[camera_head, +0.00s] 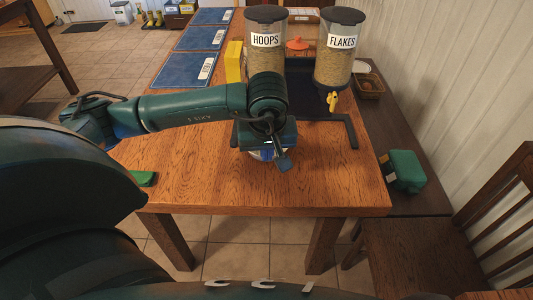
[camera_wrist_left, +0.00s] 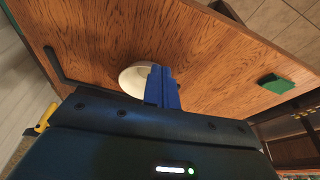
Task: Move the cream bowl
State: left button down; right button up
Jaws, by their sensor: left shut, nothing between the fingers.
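The cream bowl (camera_wrist_left: 133,77) is on the wooden table in the left wrist view, partly hidden behind my blue fingers. In the head view my arm and gripper cover nearly all of it; only a pale sliver shows below the gripper. My left gripper (camera_wrist_left: 163,88) is shut and empty, with its fingertips at the bowl's near side; I cannot tell whether they touch it. In the head view my left gripper (camera_head: 268,154) is over the front part of the table. My right gripper is not in view.
The hoops dispenser (camera_head: 266,58) and flakes dispenser (camera_head: 341,60) stand behind the gripper. A yellow box (camera_head: 234,62) and blue mats (camera_head: 188,64) are farther left. A green block (camera_head: 146,178) lies at the front left edge. The table's front right is clear.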

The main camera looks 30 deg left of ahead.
pick_arm(q)
jog(key=shift+m, duration=0.5)
jog(key=x, duration=0.9)
jog(key=shift+f, duration=0.3)
jog(key=w+a, duration=0.1)
jog(key=w+a+p, duration=0.1)
jog(key=shift+w+f, duration=0.1)
jog(key=shift+w, duration=0.3)
jog(key=shift+w+a, duration=0.15)
jog(key=shift+w, duration=0.15)
